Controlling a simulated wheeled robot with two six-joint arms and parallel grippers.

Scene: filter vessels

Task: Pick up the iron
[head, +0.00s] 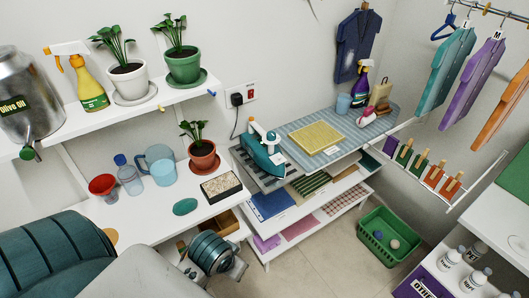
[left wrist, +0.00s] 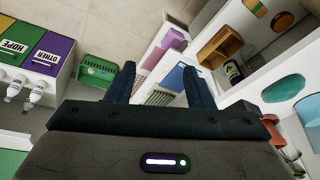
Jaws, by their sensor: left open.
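The iron (head: 262,154) has a teal body and a white handle. In the head view it stands on the left end of the ironing board (head: 360,128), on a dark metal rest, left of a folded yellow cloth (head: 316,138). My left gripper (left wrist: 159,68) shows in the left wrist view with its two dark fingers apart and nothing between them. The iron is not seen in that view. In the head view my left arm comes in low at the left, below the iron and apart from it; its fingers cannot be made out there. My right gripper is in neither view.
A potted plant (head: 203,155) and a pebble tray (head: 221,186) stand on the white counter left of the iron. A wall socket (head: 238,98) with a plug is behind it. Shelves with folded cloths lie below the board. A green basket (head: 376,243) is on the floor.

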